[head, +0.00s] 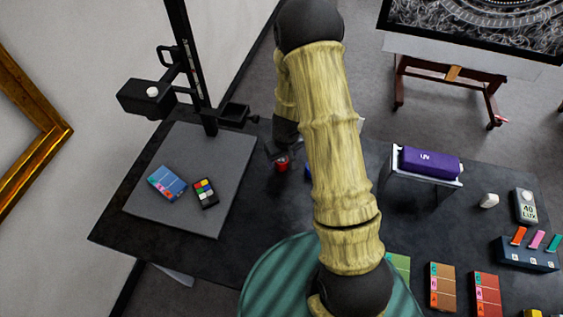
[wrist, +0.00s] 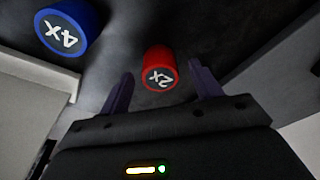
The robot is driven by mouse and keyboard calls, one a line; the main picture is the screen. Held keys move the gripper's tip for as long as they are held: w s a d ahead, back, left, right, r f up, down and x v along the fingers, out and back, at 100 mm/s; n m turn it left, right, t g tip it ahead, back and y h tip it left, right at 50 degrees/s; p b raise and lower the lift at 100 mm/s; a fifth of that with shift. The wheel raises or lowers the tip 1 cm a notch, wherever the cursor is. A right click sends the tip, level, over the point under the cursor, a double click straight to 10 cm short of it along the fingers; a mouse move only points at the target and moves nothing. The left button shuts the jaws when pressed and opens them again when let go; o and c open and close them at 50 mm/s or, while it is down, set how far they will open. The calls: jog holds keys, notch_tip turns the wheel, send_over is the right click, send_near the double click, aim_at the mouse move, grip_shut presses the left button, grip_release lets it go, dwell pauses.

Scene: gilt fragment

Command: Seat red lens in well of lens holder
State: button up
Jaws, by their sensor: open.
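The red lens, a short cylinder marked 2X, shows in the wrist view (wrist: 158,66) and as a small red piece in the head view (head: 282,162). It lies between the directions of my two fingers, near their tips. My gripper (wrist: 160,74) is open, with a finger on each side of the red lens; I see no contact. A blue cylinder marked 4X (wrist: 66,28) lies to the left in the wrist view. In the head view my arm hides much of this area. I cannot clearly make out the lens holder or its well.
A black copy stand (head: 205,95) rises over a grey board (head: 190,205) with a blue card (head: 167,183) and a colour chart (head: 206,193). A purple UV lamp (head: 430,163) stands right of my arm. A light meter (head: 525,206) and a swatch box (head: 528,254) are farther right.

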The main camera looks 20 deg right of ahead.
aim_at(282, 159)
jog(key=shift+c, duration=0.2)
jog(key=c, duration=1)
jog(key=shift+c, duration=0.2)
notch_tip(282, 159, up, 10)
